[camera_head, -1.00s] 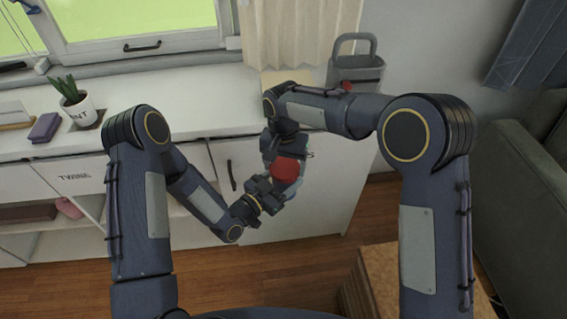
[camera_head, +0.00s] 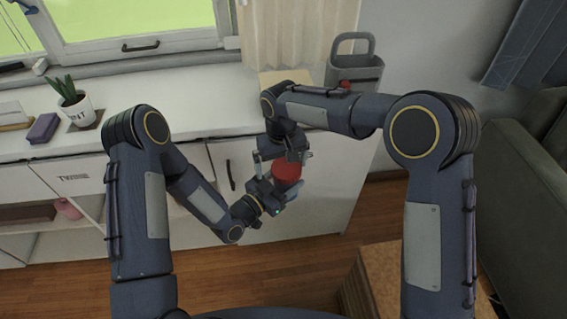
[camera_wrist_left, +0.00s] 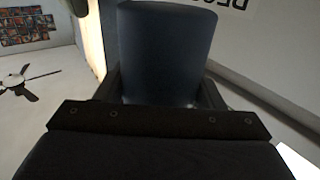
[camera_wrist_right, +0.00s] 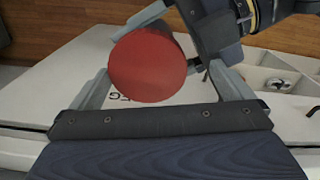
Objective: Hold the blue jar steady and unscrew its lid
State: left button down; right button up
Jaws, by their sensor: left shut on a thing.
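The jar's red lid (camera_head: 287,172) faces up toward my head camera. The lid also shows as a red disc with a short side in the right wrist view (camera_wrist_right: 150,66). The jar's dark blue body (camera_wrist_left: 167,50) fills the middle of the left wrist view, between the fingers. My left gripper (camera_head: 276,194) is shut on the jar and holds it in the air in front of the cabinet. My right gripper (camera_head: 285,158) is just above the lid. Its fingers are spread wide in the right wrist view (camera_wrist_right: 165,88), with the lid beyond and between them, apparently not gripped.
A white cabinet (camera_head: 330,185) stands behind the grippers. On its top (camera_head: 190,100) are a potted plant (camera_head: 75,105), a purple box (camera_head: 43,128) and a grey handled container (camera_head: 354,75). A wooden box (camera_head: 385,270) and a green sofa (camera_head: 530,200) are at right.

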jog(key=shift+d+r, duration=0.15)
jog(key=shift+r, duration=2.15)
jog(key=shift+c, duration=0.4)
jog(key=r+m, duration=0.2)
jog(key=r, duration=0.1)
jog(key=shift+w+d, duration=0.15)
jog(key=shift+d, duration=0.2)
jog(key=shift+m, duration=0.3)
jog(key=shift+f, duration=3.95)
jog(key=shift+c, duration=0.3)
jog(key=c, duration=1)
jog(key=n, duration=0.4)
jog(key=shift+w+n, duration=0.1)
jog(key=shift+n, duration=0.3)
jog(key=shift+r, duration=0.2)
jog(key=shift+r, duration=0.95)
